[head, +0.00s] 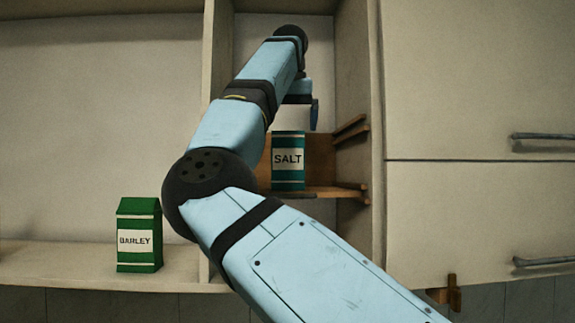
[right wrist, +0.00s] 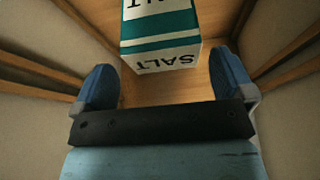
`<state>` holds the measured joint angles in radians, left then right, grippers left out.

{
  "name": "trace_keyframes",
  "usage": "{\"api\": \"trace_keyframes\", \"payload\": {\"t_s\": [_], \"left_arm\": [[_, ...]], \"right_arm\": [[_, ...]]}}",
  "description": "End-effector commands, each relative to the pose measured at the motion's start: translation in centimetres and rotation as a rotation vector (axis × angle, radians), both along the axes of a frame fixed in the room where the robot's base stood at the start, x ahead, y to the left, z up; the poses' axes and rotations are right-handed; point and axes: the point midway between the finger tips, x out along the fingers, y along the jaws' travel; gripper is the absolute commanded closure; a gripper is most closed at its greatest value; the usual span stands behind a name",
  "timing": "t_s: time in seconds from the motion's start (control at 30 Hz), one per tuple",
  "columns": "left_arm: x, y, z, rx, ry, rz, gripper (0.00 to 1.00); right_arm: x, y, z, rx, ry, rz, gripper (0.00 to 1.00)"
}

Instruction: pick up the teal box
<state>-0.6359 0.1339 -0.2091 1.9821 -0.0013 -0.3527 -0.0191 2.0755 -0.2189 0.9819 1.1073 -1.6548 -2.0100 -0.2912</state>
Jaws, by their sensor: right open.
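The teal box (head: 289,162), labelled SALT, stands upright on a small wooden shelf in a narrow cupboard bay in the head view. My right arm crosses in front of the bay, and my right gripper (head: 308,105) shows above the box, pointing down. In the right wrist view the teal box (right wrist: 160,42) is at the top centre, beyond the blue fingers. The right gripper (right wrist: 165,85) is open, with its fingers wide apart and nothing between them. The box looks apart from both fingers. My left gripper is not in view.
A green BARLEY carton (head: 139,234) stands on the lower left shelf (head: 60,265). Wooden rails (head: 350,128) line the bay's side walls, leaving little room. Closed cupboard doors with bar handles (head: 543,136) are at the right.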

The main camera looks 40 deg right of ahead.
Motion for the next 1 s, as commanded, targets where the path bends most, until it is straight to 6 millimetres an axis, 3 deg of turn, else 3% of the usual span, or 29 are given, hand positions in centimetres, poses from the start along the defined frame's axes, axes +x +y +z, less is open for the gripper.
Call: {"api": "trace_keyframes", "payload": {"t_s": [0.17, 0.47, 0.77, 1.0], "left_arm": [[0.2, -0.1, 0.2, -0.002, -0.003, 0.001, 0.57], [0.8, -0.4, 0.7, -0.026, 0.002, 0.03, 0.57], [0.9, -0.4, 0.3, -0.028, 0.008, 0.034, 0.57], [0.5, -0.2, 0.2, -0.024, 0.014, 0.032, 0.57]], "right_arm": [[0.4, -0.3, -1.0, 0.0, 0.0, -0.001, 0.0], [1.9, -1.2, -4.6, 0.0, 0.002, -0.002, 0.0], [2.0, -1.4, -5.1, -0.001, -0.002, 0.0, 0.0], [2.0, -1.4, -5.1, 0.0, -0.001, 0.0, 0.53]]}}
